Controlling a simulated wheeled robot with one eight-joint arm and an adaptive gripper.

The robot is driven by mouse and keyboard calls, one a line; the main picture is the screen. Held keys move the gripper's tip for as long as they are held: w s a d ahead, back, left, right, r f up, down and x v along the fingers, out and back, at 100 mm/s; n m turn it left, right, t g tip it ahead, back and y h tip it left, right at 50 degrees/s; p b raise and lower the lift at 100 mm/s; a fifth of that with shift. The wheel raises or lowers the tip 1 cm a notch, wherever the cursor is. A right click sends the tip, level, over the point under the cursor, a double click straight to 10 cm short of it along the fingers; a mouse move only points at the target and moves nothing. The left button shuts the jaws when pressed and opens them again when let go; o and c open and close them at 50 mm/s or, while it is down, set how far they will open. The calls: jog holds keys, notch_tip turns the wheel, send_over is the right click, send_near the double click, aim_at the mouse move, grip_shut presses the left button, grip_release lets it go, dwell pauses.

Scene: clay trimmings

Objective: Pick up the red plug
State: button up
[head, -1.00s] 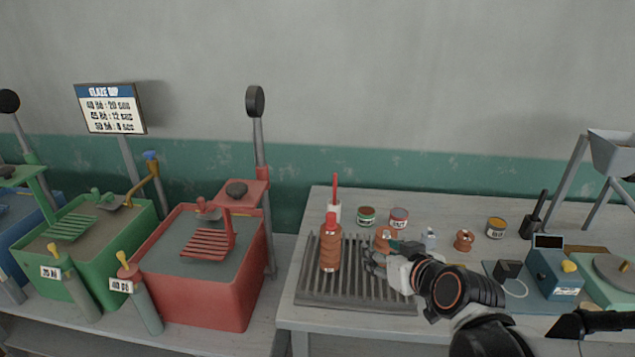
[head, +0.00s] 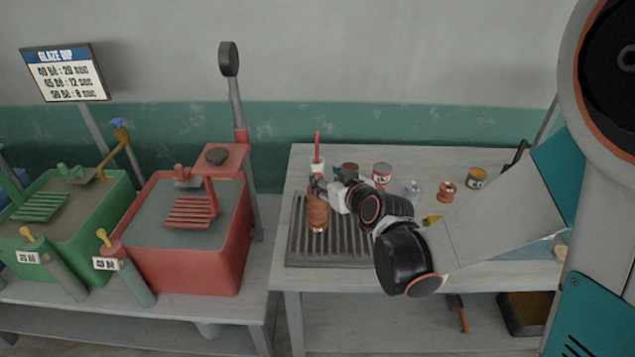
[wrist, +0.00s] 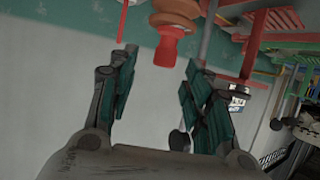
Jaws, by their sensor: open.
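The red plug (wrist: 170,45) sits in the neck of a ribbed terracotta bottle (head: 317,214). In the wrist view the plug shows between and just beyond the fingertips of my gripper (wrist: 161,60), which is open with a gap on either side of the plug. In the head view my gripper (head: 327,187) is at the top of the bottle and hides the plug. The bottle appears upright on the grey slatted rack (head: 297,245). I cannot tell from these views whether a finger touches the plug.
A white pot with a red stick (head: 317,150) stands behind the bottle. Small jars (head: 382,172), a pale bottle (head: 413,188) and a small brown pot (head: 447,191) stand to the right. A red dip tank (head: 195,240) is left of the table.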

aim_at(318, 174)
jog(key=shift+a+b+x, duration=0.15)
jog(key=shift+b+x, duration=0.15)
jog(key=shift+x, duration=1.05)
jog(key=shift+a+b+x, duration=0.1)
jog(key=shift+b+x, duration=0.15)
jog(key=shift+x, duration=1.1)
jog(key=shift+s+r, duration=0.15)
grip_shut()
